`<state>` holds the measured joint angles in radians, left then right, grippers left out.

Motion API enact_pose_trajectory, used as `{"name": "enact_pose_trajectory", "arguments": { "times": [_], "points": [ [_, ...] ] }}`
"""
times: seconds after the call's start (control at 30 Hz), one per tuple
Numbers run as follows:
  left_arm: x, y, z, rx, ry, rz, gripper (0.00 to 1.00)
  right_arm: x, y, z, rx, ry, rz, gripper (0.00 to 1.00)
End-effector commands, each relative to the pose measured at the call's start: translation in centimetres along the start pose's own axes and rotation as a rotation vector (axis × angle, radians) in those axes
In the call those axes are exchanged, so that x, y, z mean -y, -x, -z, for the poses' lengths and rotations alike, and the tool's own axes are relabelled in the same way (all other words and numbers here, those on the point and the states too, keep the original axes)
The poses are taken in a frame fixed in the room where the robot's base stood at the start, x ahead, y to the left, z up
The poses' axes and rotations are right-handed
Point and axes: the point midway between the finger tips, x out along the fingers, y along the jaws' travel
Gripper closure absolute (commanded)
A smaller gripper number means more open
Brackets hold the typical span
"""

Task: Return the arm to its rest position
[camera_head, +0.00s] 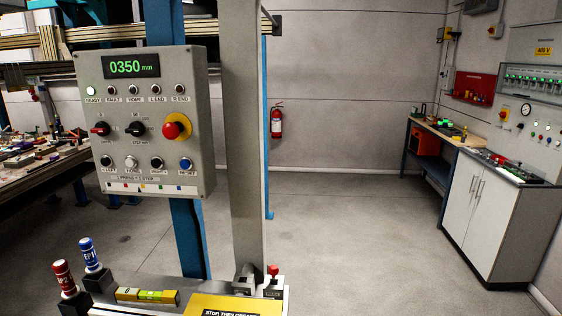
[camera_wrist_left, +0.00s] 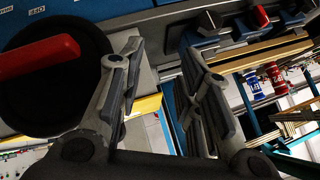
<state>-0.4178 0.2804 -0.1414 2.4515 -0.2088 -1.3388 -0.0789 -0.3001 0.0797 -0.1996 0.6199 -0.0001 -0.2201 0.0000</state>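My left gripper (camera_wrist_left: 160,55) shows in the left wrist view. Its two grey fingers stand apart with a clear gap and nothing held between them. Neither arm nor gripper can be made out in the head view, so the left arm's overall pose is hidden. My right gripper is in neither view. In the left wrist view a red bar or handle (camera_wrist_left: 40,58) over a dark round part (camera_wrist_left: 60,95) is close beside the left finger. Whether they touch cannot be told.
A grey control panel (camera_head: 150,185) reading 0350 mm stands at left, before a post (camera_head: 243,130). Below are red (camera_head: 64,278) and blue (camera_head: 90,254) cylinders and a level (camera_head: 148,296). A cluttered table (camera_head: 40,178) is far left, a white cabinet (camera_head: 480,210) right. The middle floor is clear.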

Motion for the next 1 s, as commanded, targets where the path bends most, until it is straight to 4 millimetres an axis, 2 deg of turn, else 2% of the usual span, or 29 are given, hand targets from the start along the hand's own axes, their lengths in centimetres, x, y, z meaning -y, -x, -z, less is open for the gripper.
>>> {"name": "enact_pose_trajectory", "arguments": {
  "times": [0.03,0.1,0.3,0.33,0.47,0.67,0.8,1.0],
  "points": [
    [-2.1,0.4,-2.1,0.068,0.051,-0.067,0.68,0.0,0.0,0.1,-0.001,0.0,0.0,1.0],
    [-4.6,1.1,-4.5,0.155,0.112,-0.149,0.68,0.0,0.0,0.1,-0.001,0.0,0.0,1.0],
    [-11.0,4.2,-9.8,0.372,0.252,-0.35,0.68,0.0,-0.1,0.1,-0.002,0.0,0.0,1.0],
    [-11.2,2.5,-10.2,0.368,0.242,-0.34,0.68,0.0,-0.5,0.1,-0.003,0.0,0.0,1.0],
    [-13.1,-1.5,-12.1,0.378,0.233,-0.34,0.68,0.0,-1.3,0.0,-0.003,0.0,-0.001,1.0],
    [-16.9,-8.2,-16.6,0.407,0.223,-0.349,0.68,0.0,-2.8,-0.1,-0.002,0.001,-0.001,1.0],
    [-20.1,-13.2,-21.3,0.43,0.214,-0.356,0.68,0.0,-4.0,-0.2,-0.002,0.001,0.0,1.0],
    [-24.7,-18.8,-29.2,0.464,0.201,-0.366,0.68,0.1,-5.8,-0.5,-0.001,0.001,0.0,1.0]
  ]
}}
